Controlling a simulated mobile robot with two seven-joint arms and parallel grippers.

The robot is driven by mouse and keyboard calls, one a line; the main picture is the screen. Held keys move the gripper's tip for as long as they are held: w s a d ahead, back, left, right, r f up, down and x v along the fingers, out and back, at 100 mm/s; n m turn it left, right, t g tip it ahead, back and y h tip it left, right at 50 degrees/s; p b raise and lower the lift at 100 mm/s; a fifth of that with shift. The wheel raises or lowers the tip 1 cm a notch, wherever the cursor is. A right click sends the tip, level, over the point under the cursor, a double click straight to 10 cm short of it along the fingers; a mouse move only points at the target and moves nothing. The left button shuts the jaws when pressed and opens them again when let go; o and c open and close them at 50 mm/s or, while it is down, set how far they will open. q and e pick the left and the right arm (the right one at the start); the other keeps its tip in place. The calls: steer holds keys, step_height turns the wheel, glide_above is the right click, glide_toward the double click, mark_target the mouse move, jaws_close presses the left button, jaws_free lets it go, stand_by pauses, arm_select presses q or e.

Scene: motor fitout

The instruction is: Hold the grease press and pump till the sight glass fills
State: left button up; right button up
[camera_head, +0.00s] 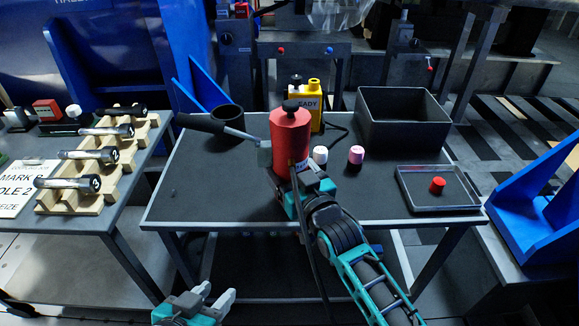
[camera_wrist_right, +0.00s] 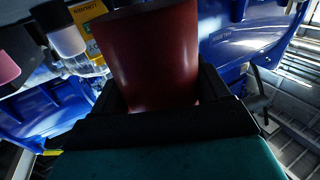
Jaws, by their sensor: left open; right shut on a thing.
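The grease press is a red cylinder (camera_head: 290,140) with a black knob on top, standing upright over the middle of the dark table. Its lever has a black handle (camera_head: 199,123) that reaches out to the left. My right gripper (camera_head: 300,180) is shut on the red cylinder from the front; the cylinder (camera_wrist_right: 150,60) fills the space between the fingers in the right wrist view. My left gripper (camera_head: 215,300) is open and empty, low in front of the table and well below the lever. I cannot make out the level in a sight glass.
A black cup (camera_head: 227,128), two small capped bottles (camera_head: 356,156), a dark bin (camera_head: 403,136) and a shallow tray (camera_head: 457,201) with a red cap share the table. The table's front left is mostly clear.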

steer(key=shift+f, duration=0.6)
stand_by(0.3)
steer(key=o, duration=0.9)
steer(key=shift+f, duration=0.45)
steer(key=o, duration=0.5)
steer(key=shift+c, duration=0.3)
steer(key=c, duration=1.3)
steer(key=shift+c, duration=0.2)
